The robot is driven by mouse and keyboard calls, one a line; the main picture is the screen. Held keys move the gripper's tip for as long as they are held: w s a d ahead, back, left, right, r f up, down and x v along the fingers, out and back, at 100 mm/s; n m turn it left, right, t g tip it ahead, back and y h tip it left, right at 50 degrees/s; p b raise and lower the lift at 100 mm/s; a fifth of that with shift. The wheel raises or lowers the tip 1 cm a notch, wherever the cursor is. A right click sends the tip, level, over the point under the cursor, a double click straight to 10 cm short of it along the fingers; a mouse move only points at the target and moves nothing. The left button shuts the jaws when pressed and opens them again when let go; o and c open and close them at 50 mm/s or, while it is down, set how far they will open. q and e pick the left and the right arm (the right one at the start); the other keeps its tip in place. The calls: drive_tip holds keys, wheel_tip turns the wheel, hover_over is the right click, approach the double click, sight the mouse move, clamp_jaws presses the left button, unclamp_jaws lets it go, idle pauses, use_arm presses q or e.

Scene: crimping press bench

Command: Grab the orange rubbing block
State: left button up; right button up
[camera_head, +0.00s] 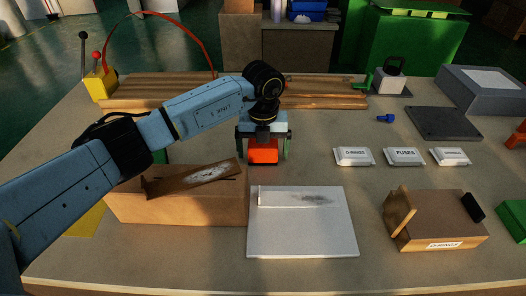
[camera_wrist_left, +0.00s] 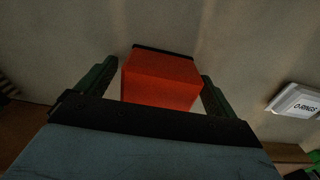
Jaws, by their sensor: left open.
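The orange rubbing block (camera_head: 263,151) sits on the bench in the middle of the head view, under my left gripper. My left gripper (camera_head: 262,150) points down with its green fingers apart, one on each side of the block. In the left wrist view the orange block (camera_wrist_left: 161,80) lies between the two open fingers (camera_wrist_left: 160,85). A gap shows beside the block's left side; the right finger looks close to it, and I cannot tell if they touch. A dark strip runs along the block's far edge. My right gripper is not in view.
A white board (camera_head: 300,240) with a grey smudge lies in front of the block. A cardboard box (camera_head: 180,208) stands front left. Wooden strips (camera_head: 330,98) lie behind. A brown box (camera_head: 440,225) stands front right.

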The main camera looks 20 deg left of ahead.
use_arm(q)
drive_tip(key=c, duration=1.1)
